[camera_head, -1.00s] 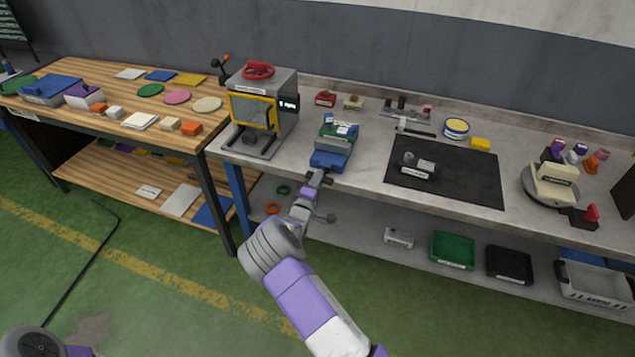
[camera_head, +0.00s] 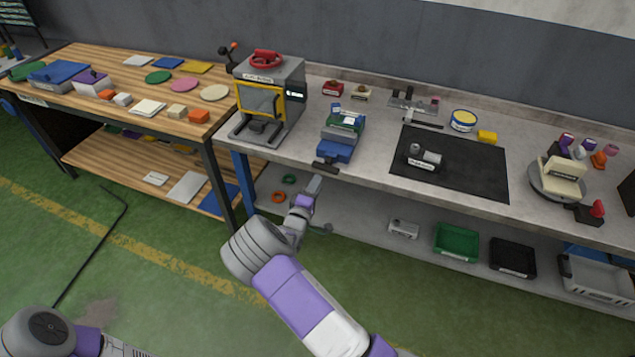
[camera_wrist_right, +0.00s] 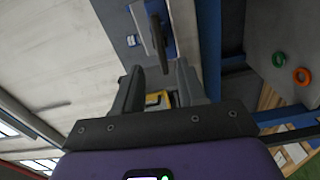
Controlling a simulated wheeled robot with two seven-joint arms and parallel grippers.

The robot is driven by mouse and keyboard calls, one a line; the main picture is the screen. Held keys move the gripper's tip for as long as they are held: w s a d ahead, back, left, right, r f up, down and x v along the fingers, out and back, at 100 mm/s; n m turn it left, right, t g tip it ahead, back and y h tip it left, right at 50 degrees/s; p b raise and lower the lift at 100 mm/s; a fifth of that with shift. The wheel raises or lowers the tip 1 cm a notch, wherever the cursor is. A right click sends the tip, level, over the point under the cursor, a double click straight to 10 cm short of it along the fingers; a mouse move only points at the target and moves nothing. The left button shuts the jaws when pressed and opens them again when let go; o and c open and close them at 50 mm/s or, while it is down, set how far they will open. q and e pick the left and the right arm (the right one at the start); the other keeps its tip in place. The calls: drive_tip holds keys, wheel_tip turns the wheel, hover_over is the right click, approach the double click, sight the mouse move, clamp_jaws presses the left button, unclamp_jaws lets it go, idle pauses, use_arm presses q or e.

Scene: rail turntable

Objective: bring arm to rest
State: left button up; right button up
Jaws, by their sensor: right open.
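My right arm reaches up from the bottom of the head view. Its gripper (camera_head: 315,183) is just off the front edge of the grey workbench (camera_head: 376,178), below the blue vise (camera_head: 337,150). In the right wrist view its two dark jaws (camera_wrist_right: 160,76) stand apart with nothing held between them. The dark bar handle (camera_head: 326,168) at the front of the vise lies close to the fingertips in the head view. In the wrist view the handle (camera_wrist_right: 154,32) appears beyond the jaws. My left arm shows only partly at the bottom left, and its gripper is out of view.
A press with a yellow-framed front (camera_head: 262,104) stands left of the vise. A black mat (camera_head: 460,180) lies to the right. A lower shelf under the bench holds a green bin (camera_head: 457,242) and a black bin (camera_head: 513,258). The green floor at the left front is mostly open.

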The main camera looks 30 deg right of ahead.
idle(0.4)
drive_tip(key=s+a+f+m+g+y, duration=0.2)
drive_tip(key=s+a+f+g+y, duration=0.15)
drive_tip(key=s+f, duration=0.6)
drive_tip(key=s+a+f+m+g+y, duration=0.25)
drive_tip(key=s+f+y, duration=0.3)
drive_tip(key=f, duration=0.65)
drive_tip(key=s+a+r+m+g+y, duration=0.1)
drive_tip(key=s+a+m+g+y, duration=0.4)
drive_tip(key=s+a, duration=1.2)
drive_tip(key=s+y, duration=0.1)
drive_tip(key=y, duration=0.2)
drive_tip(key=shift+a+r+y, duration=0.15)
drive_tip(key=shift+r+y, duration=0.05)
drive_tip(key=shift+y, duration=0.2)
